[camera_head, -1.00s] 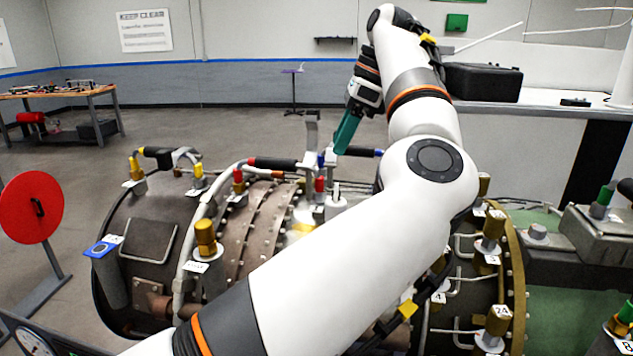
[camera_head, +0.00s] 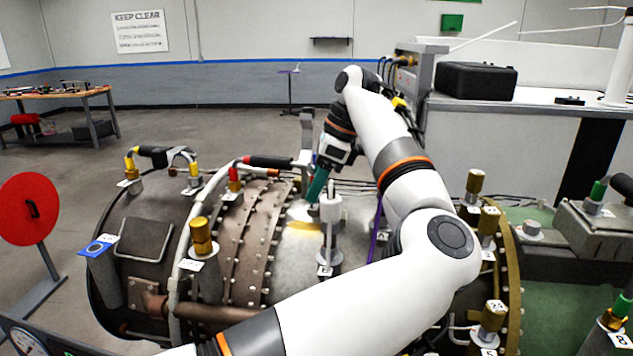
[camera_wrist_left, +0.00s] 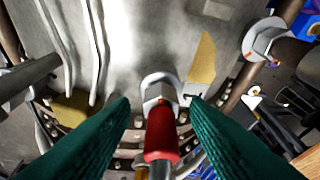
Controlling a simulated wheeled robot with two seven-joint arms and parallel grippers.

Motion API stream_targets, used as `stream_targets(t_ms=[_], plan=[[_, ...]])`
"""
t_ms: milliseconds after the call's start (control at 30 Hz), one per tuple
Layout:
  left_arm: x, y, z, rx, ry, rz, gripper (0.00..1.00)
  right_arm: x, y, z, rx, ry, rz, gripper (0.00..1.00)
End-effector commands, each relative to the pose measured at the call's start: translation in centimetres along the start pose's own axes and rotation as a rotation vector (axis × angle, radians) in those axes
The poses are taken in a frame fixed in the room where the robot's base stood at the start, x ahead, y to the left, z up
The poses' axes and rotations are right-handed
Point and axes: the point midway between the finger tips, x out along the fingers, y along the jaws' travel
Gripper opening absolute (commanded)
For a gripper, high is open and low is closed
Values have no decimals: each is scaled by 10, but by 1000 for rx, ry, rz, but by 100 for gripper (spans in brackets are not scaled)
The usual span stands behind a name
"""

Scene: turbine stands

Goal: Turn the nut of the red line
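The red line shows in the head view as a curved pipe with a black sleeve (camera_head: 270,162) and a red nut (camera_head: 234,175) at its left end. In the left wrist view a red nut (camera_wrist_left: 162,132) lies between the teal fingers of my left gripper (camera_wrist_left: 158,104), below a silver hex fitting (camera_wrist_left: 160,93). The fingers are apart, with gaps on both sides of the nut. My right gripper is not in view.
A white-topped fitting (camera_head: 330,212) stands just right of my left fingers. Brass caps (camera_head: 203,238) and a yellow-ended line (camera_head: 155,154) stand on the casing (camera_head: 140,215). A red disc stand (camera_head: 30,208) is at the far left.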

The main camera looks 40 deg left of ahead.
Motion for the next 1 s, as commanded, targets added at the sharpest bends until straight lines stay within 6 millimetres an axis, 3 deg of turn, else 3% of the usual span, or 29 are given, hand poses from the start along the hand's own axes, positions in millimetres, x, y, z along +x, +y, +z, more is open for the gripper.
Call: stream_targets(t_ms=[33, 233, 567, 1000], plan=[[0, 0, 0, 0, 0, 0, 34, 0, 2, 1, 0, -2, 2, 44], [0, 0, 0, 0, 0, 0, 1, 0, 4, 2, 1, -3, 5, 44], [1, 0, 0, 35, 0, 16, 0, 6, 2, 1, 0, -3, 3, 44], [4, -1, 1, 326, 1, 140, 0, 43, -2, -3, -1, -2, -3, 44]])
